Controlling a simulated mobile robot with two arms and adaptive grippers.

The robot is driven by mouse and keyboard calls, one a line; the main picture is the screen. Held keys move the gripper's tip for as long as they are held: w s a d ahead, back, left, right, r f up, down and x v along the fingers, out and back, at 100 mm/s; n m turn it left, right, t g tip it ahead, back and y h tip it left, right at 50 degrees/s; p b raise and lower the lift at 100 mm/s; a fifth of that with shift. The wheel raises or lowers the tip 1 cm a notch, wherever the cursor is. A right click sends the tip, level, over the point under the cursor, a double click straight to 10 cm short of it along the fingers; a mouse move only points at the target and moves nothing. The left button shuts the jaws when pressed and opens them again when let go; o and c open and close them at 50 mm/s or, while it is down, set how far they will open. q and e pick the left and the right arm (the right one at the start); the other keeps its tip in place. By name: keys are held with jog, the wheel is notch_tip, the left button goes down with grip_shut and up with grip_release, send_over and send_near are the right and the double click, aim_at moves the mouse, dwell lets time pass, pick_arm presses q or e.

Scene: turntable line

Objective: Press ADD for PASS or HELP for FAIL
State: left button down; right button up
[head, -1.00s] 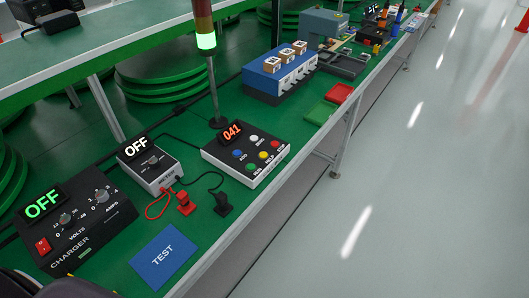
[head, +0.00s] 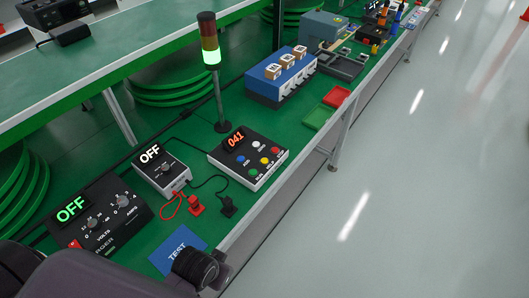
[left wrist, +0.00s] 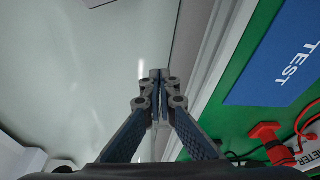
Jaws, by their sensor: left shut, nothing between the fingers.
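The control box (head: 235,172) stands on the green bench with a red-lit 041 display (head: 236,139). Its top has blue (head: 242,160), white (head: 256,145), red (head: 275,150), yellow (head: 265,161) and green (head: 255,173) buttons; their labels are too small to read. A stack light (head: 210,57) behind the box glows green at its bottom segment. My left gripper (left wrist: 155,75) is shut and empty, over the floor beside the bench edge in the left wrist view. In the head view my left arm is at lower left, well short of the box. My right gripper is out of view.
A meter (head: 162,172) and a charger (head: 100,218) both read OFF. Red (head: 195,205) and black (head: 228,207) plugs lie before the box. A blue TEST mat (head: 172,248) lies near the front edge. Green and red trays (head: 318,117) sit farther along.

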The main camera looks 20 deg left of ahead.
pick_arm(q)
jog(key=w+d+r+m+t+h+p, duration=0.1)
jog(key=w+d+r, duration=0.1)
jog(key=r, duration=0.5)
jog(key=w+d+r+p, duration=0.1)
jog(key=w+r+p, duration=0.1)
jog(key=r, duration=0.5)
jog(key=w+d+r+m+t+h, duration=0.1)
jog(key=w+d+m, duration=0.3)
jog(key=w, duration=0.5)
jog(key=w+d+r+m+t+h, duration=0.1)
jog(key=w+d+m+t+h, duration=0.15)
jog(key=w+d, duration=0.5)
jog(key=w+a+r+m+t+y, duration=0.1)
jog(key=w+a+r+m+y, duration=0.1)
jog(key=w+a, duration=1.2)
jog(key=w, duration=0.4)
jog(key=shift+a, duration=0.3)
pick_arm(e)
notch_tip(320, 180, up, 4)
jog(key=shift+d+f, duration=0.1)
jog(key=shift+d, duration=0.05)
pick_arm(q)
jog(key=shift+w+t+y, duration=0.1)
jog(key=shift+t+y, duration=0.15)
